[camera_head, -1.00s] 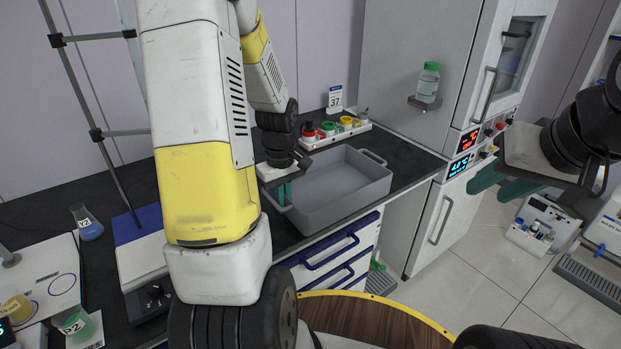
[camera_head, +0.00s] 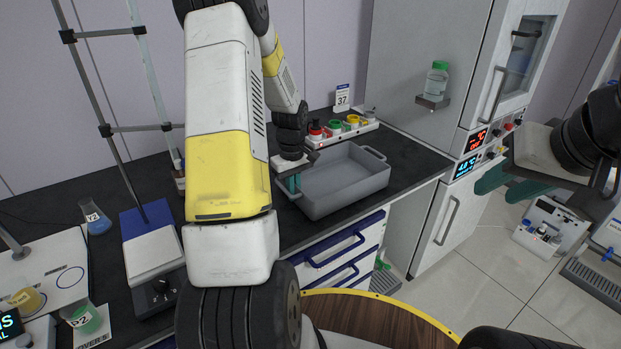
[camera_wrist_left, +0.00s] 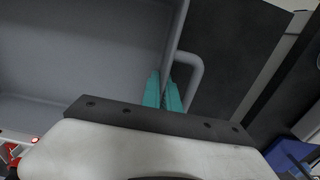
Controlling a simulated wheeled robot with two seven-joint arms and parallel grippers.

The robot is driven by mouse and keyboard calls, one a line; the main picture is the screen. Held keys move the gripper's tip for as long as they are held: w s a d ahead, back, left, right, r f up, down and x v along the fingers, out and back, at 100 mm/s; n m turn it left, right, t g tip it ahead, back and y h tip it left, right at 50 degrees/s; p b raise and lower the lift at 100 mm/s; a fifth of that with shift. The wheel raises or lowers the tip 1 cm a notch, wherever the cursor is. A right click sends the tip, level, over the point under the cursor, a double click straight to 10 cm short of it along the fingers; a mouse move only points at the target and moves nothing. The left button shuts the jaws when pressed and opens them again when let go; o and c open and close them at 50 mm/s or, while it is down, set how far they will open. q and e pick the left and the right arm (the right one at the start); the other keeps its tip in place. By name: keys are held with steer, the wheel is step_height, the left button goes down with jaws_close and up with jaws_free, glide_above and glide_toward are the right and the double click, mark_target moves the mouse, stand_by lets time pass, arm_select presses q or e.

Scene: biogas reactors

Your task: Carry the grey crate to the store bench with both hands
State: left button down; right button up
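The grey crate (camera_head: 345,181) is an empty, open tub on the dark bench top, with a loop handle at each end. My left gripper (camera_head: 294,183) is at its left end. In the left wrist view its teal fingers (camera_wrist_left: 163,92) are close together at the crate's wall (camera_wrist_left: 60,45), beside the loop handle (camera_wrist_left: 196,72), and look shut on that edge. The exact contact is partly hidden. My right gripper (camera_head: 508,184) is open and empty, apart from the crate, to the right over the floor. I cannot tell which surface is the store bench.
A rack of coloured jars (camera_head: 345,128) and a card marked 37 (camera_head: 342,97) stand behind the crate. A tall grey cabinet (camera_head: 410,60) with a bottle shelf bounds the bench's right. A blue-and-white device (camera_head: 152,245) stands left. A round wooden top (camera_head: 370,318) is in front.

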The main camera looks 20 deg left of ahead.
arm_select(q)
steer(key=shift+f, duration=0.1)
steer(key=c, duration=1.6)
jaws_free()
step_height(320, 180, up, 12)
steer(key=shift+r, duration=0.1)
steer(key=s+d+r+m+t, duration=0.2)
steer(key=s+d+r+m, duration=0.1)
steer(key=s, duration=0.4)
steer(key=s+d+r+m+t+h, duration=0.1)
steer(key=s+d+r+m+t, duration=0.1)
steer(key=s+d+r+m, duration=0.2)
steer(key=s+d+r+m+t+h, duration=0.1)
steer(key=s+d+r+m+t, duration=0.1)
steer(key=s+d+r+m, duration=0.2)
steer(key=shift+s+d+r, duration=0.45)
steer(key=shift+s+r, duration=0.35)
steer(key=shift+s, duration=0.3)
steer(key=shift+s+d+r, duration=0.5)
steer(key=shift+s+r, duration=0.3)
steer(key=shift+s, duration=0.25)
steer(key=shift+s+d+r, duration=0.45)
steer(key=shift+s+r, duration=0.35)
steer(key=shift+s, duration=0.3)
